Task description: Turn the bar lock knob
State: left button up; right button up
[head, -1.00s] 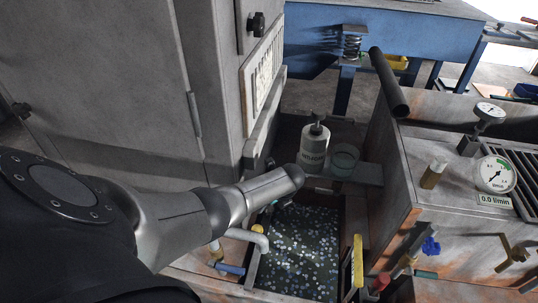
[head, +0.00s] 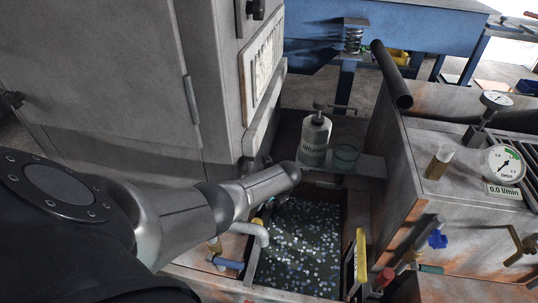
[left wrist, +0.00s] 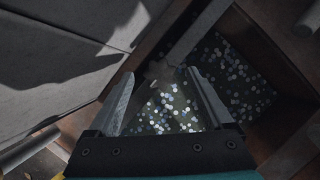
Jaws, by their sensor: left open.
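Two dark knobs show on the grey cabinet in the head view. One knob (head: 255,9) is at the top edge, above a white label plate. I cannot tell which, if either, is the bar lock knob. My left arm reaches in from the left, and its gripper is hidden in the head view. In the left wrist view my left gripper (left wrist: 165,90) is open, with nothing between its fingers, above the pit with pale discs. My right gripper is out of view.
The grey cabinet (head: 100,70) stands close to my left arm. A black pipe (head: 391,75) and a gauge (head: 503,164) are at right.

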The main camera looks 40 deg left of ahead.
pick_arm(q)
jog(key=shift+c, duration=0.2)
grip_shut()
dwell(0.4)
